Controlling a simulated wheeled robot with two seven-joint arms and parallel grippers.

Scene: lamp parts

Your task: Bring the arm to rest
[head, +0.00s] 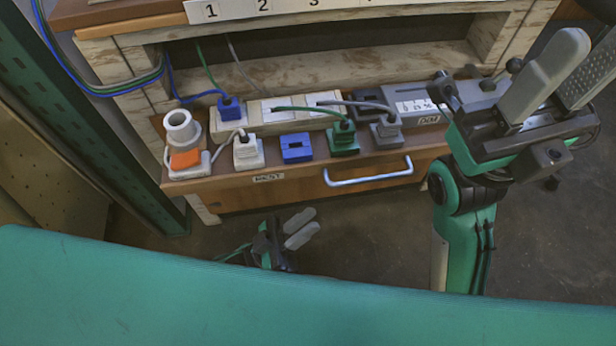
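My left gripper (309,223) shows low in the middle of the head view, in front of and below the bench's drawer. Its two grey fingers are a little apart with nothing between them. Most of its arm is hidden behind the green surface in the foreground. My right gripper (583,62) is raised at the right, beside the bench's right end. Its grey fingers point up and stand apart, with nothing seen between them. The right picture edge cuts off part of it. Neither gripper touches a part on the bench.
The bench (215,187) bears a white socket (180,130), an orange block (185,159), a blue block (296,148), corded plugs and a grey device (415,105). The drawer handle (368,172) sticks out in front. A green post (85,120) stands left. Floor at lower right is clear.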

